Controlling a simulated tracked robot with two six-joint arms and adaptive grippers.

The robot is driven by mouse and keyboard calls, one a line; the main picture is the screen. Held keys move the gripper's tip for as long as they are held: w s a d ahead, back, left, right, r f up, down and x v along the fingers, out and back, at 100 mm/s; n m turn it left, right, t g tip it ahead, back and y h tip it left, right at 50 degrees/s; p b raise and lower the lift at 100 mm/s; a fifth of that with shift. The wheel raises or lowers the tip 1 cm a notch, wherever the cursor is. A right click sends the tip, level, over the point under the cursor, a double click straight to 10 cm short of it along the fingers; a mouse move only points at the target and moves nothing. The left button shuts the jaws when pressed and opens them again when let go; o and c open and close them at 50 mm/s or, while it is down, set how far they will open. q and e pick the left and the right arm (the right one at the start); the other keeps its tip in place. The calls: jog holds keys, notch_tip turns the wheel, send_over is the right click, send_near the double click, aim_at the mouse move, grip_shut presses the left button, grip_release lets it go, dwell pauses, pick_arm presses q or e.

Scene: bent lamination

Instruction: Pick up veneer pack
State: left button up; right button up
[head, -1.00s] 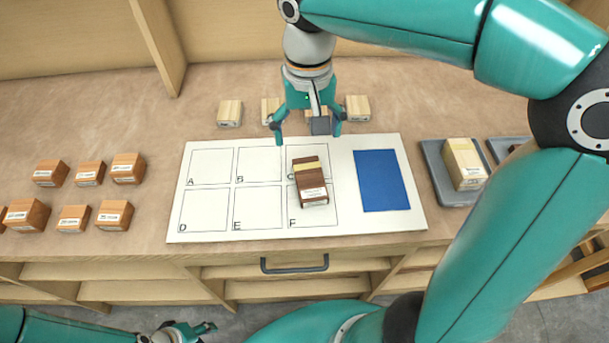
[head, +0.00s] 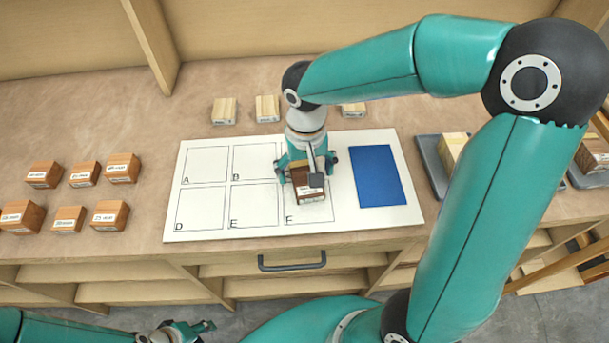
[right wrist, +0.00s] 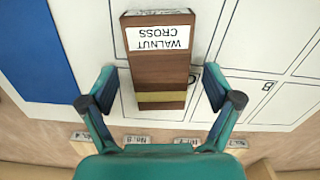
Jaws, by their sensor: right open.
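A brown wooden pack with a light yellowish band and a white label (head: 310,194) lies on the white board, across squares C and F. In the right wrist view the pack (right wrist: 160,65) has a label reading "WALNUT CROSS". My right gripper (head: 307,178) is over its far end, partly hiding it. In the right wrist view the open fingers (right wrist: 160,96) stand on either side of the pack's banded end, with gaps showing. My left gripper (head: 185,332) is at the bottom left, away from the table; its opening is unclear.
The white board (head: 172,232) has lettered squares and a blue patch (head: 377,176). Several labelled brown blocks (head: 84,174) stand at left, and pale blocks (head: 267,108) stand behind the board. A grey tray (head: 431,170) holds a pale block at right.

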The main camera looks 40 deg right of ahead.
jog(key=shift+f, duration=0.15)
jog(key=shift+c, duration=0.2)
jog(key=shift+w, duration=0.1)
jog(key=c, duration=1.2)
jog(key=shift+c, duration=0.2)
